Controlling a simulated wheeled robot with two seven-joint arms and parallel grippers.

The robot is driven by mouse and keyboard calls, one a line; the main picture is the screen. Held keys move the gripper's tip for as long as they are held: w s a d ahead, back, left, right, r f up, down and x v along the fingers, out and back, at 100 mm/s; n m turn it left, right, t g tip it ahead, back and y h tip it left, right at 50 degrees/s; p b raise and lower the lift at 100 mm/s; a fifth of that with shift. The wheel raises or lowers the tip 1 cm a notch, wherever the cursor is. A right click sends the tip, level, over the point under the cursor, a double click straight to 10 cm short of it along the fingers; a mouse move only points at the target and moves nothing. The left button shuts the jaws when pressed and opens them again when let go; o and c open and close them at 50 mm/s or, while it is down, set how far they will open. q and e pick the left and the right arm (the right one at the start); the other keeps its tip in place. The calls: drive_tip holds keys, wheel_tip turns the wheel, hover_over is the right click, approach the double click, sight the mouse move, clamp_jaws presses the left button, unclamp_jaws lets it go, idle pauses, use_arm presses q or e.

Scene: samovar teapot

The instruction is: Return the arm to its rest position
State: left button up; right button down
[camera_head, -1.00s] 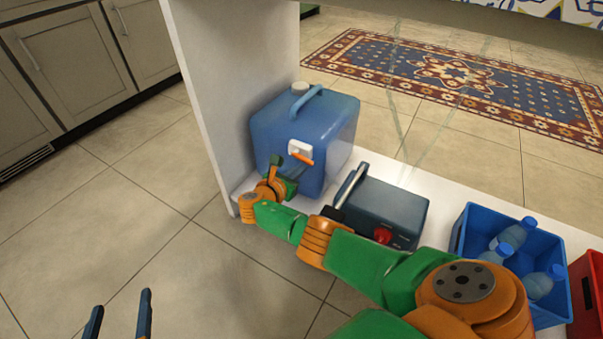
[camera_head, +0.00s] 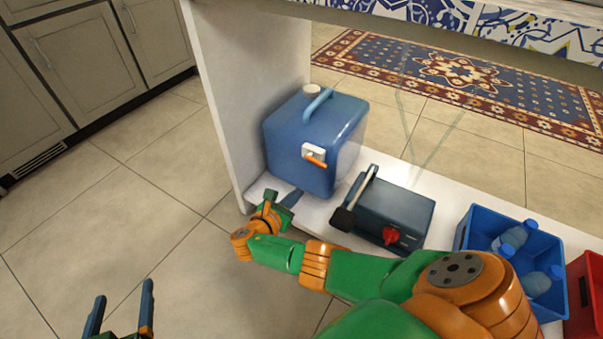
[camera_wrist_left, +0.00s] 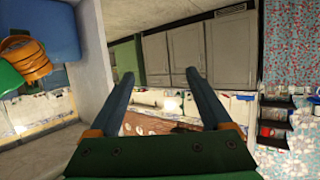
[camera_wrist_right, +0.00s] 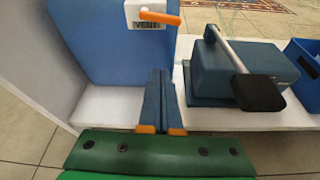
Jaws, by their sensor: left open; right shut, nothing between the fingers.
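My right gripper (camera_head: 291,198) is shut and empty, just in front of and below the blue water canister in the head view. In the right wrist view its closed fingers (camera_wrist_right: 160,100) point toward the canister's lower front, below the tap. My right arm reaches across the head view from the lower right. My left gripper (camera_head: 121,310) is open and empty at the lower left of the head view, over the floor. In the left wrist view its two fingers (camera_wrist_left: 165,100) are spread apart with nothing between them.
The blue canister (camera_head: 290,148) with an orange-levered tap stands on a white shelf (camera_head: 441,214) beside its upright side panel (camera_head: 228,85). Next to it are a dark blue box with a lever and red knob (camera_head: 415,209), a blue crate of bottles (camera_head: 472,228) and a red crate (camera_head: 585,285).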

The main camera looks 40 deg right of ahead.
drive_tip(key=shift+s+a, duration=0.1)
drive_tip(key=shift+a, duration=0.1)
idle(0.3)
